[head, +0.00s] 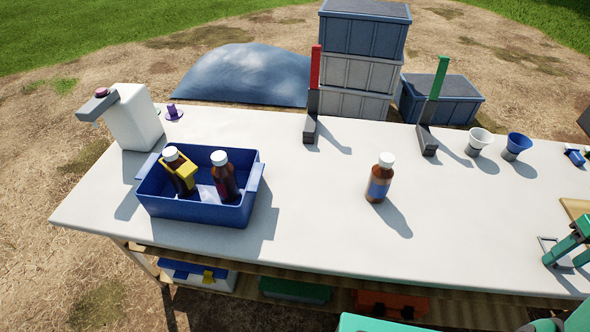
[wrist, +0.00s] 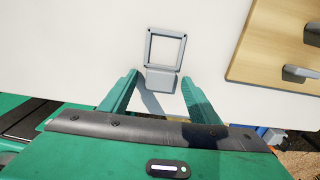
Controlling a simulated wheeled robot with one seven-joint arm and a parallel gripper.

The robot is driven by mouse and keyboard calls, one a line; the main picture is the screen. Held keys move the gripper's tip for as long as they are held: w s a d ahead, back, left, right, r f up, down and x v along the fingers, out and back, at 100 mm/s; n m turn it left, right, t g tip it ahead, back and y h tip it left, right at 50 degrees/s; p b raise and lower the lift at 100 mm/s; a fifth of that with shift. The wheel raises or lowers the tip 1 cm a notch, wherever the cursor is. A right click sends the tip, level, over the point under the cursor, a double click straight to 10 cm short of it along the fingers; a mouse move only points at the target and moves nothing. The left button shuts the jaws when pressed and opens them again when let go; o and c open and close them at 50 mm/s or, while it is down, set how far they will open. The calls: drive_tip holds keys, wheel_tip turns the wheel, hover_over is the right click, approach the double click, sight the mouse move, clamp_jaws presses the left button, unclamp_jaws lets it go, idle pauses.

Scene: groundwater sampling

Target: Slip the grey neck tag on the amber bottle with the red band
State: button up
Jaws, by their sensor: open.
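The grey neck tag (wrist: 165,48), a square open frame with a flat tab, lies on the white table in the wrist view. It also shows at the right of the head view (head: 546,246). My gripper (wrist: 160,88) is open, its two green fingers on either side of the tab, apart from it; it is also in the head view (head: 567,262). An amber bottle (head: 223,180) with a white cap stands in the blue crate (head: 200,213); its band looks dark red, partly hidden by the crate wall. No tag shows on its neck.
Another amber bottle (head: 171,155) in the crate carries something yellow. An amber bottle (head: 379,180) with a blue band stands mid-table. A red post (head: 314,75), a green post (head: 437,85) and two cups line the back. A wooden board (wrist: 270,55) lies right of the tag.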

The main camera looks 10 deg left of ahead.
drive_tip(key=c, duration=0.9)
drive_tip(key=shift+r, duration=0.1)
drive_tip(key=shift+r, duration=2.9)
